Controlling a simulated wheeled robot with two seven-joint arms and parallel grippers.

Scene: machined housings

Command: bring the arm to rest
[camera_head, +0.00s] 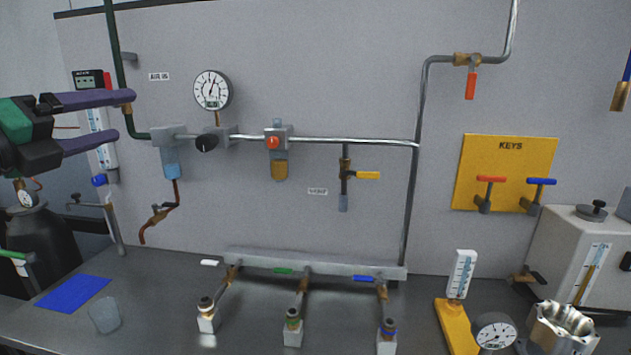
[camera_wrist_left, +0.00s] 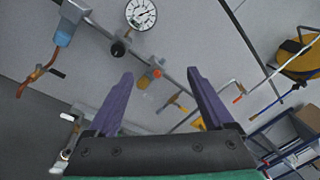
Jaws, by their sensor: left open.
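My left gripper (camera_head: 128,118) comes in from the left edge in the head view, in front of the upper left of the wall panel. Its two purple fingers are apart with nothing between them. In the left wrist view the same gripper (camera_wrist_left: 160,82) is open and empty, with the panel's pipework beyond it. I cannot see my right gripper in either view.
A round gauge (camera_head: 212,90), a red knob (camera_head: 273,142) and a yellow-handled valve (camera_head: 367,175) are on the panel. Bare bench shows between beaker and manifold.

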